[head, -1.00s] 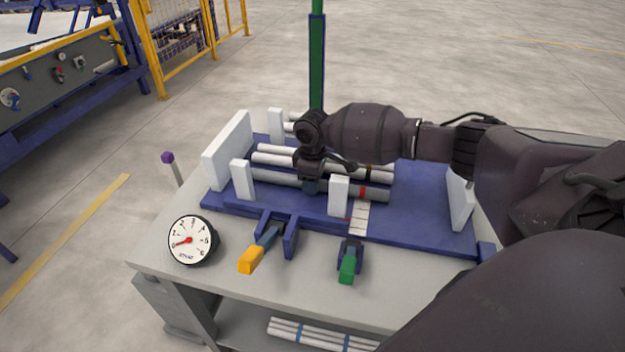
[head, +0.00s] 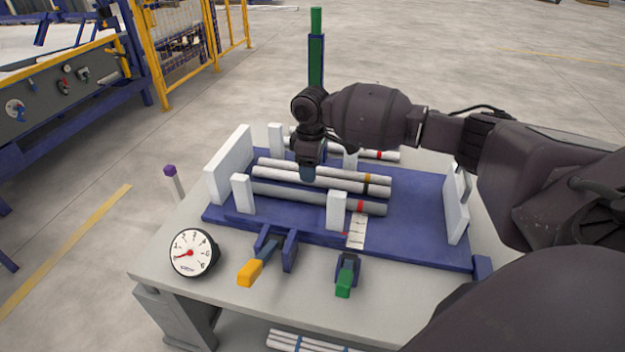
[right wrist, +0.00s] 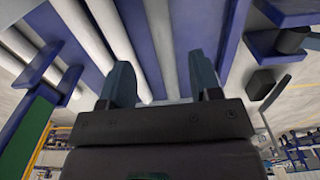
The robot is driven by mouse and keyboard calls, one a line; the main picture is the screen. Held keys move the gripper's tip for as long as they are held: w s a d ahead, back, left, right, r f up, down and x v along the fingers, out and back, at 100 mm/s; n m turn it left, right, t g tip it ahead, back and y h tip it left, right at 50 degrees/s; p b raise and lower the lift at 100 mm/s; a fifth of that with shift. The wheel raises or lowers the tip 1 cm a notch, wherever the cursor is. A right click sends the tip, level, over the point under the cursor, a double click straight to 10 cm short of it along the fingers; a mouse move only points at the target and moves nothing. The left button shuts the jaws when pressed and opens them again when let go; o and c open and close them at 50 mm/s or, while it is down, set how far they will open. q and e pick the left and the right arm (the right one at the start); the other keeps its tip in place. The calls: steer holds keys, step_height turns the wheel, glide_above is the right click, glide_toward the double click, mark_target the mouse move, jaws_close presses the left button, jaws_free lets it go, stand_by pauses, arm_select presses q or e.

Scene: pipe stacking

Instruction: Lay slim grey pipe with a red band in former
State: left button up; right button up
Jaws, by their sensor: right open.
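The slim grey pipe with a red band (head: 300,196) lies along the front of the blue former (head: 425,205), between the white uprights, with its band near the right front upright. My right gripper (head: 307,174) is above the pipes, just behind the grey pipe and apart from it. It is open, with nothing between its fingers in the right wrist view (right wrist: 162,85). The fingertips partly cover the pipes behind. My left gripper is not in view.
Two pale pipes (head: 335,178) with dark and orange bands lie behind the grey pipe. Another red-banded pipe (head: 390,155) is at the back. A gauge (head: 194,252), a yellow-handled clamp (head: 249,273) and a green-handled clamp (head: 344,282) stand at the front.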

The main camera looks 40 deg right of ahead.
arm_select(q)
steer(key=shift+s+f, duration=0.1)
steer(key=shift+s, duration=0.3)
arm_select(e)
step_height(320, 180, up, 3)
steer(key=shift+f, duration=0.15)
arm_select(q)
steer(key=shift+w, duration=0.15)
